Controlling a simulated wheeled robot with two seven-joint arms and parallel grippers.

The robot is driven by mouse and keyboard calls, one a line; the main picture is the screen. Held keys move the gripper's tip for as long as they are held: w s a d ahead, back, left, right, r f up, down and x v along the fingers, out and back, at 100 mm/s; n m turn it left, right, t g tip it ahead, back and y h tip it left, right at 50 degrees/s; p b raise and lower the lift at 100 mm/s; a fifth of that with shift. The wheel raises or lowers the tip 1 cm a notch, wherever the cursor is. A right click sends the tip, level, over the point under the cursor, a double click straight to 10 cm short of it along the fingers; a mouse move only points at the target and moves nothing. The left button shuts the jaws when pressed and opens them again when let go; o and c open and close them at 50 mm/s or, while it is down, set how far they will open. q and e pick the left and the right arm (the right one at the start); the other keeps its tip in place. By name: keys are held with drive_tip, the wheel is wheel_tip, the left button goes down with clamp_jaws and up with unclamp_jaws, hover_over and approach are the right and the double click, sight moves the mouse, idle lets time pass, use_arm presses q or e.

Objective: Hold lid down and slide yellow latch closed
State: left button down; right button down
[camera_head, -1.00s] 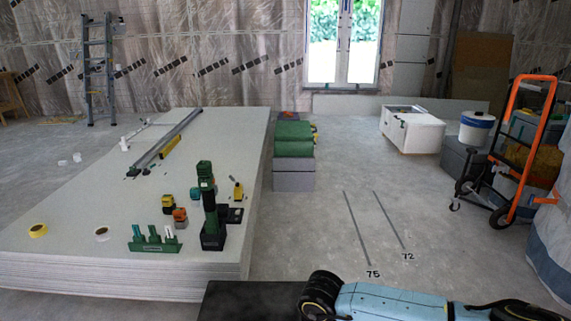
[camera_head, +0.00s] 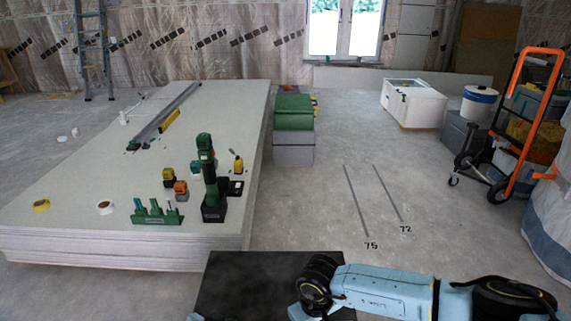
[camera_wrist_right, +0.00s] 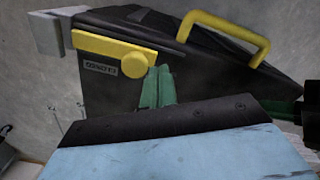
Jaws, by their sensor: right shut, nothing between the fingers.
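In the right wrist view a dark case with a sloping lid (camera_wrist_right: 218,50) carries a yellow handle (camera_wrist_right: 226,32) on top. The yellow latch (camera_wrist_right: 112,50) is a flat bar with a round end, lying along the upper side of the case above a small label (camera_wrist_right: 100,68). My right gripper (camera_wrist_right: 158,82) has green fingers, shut and empty. Its fingertips are close to the round end of the latch; I cannot tell whether they touch it. In the head view my light blue right arm crosses the lower right, but its fingers do not show. My left gripper is not in view.
A light grey block (camera_wrist_right: 48,33) sits at the case's left end. In the head view a dark flat surface (camera_head: 245,285) lies at bottom centre. A stack of pale panels (camera_head: 90,165) with tools stands left. An orange hand truck (camera_head: 527,110) stands right. The middle floor is clear.

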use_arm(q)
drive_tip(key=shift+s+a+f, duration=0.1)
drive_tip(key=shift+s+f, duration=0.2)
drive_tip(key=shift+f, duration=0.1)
use_arm(e)
drive_tip(key=shift+d, duration=1.5)
drive_tip(key=shift+a, duration=1.75)
wheel_tip(320, 180, up, 8)
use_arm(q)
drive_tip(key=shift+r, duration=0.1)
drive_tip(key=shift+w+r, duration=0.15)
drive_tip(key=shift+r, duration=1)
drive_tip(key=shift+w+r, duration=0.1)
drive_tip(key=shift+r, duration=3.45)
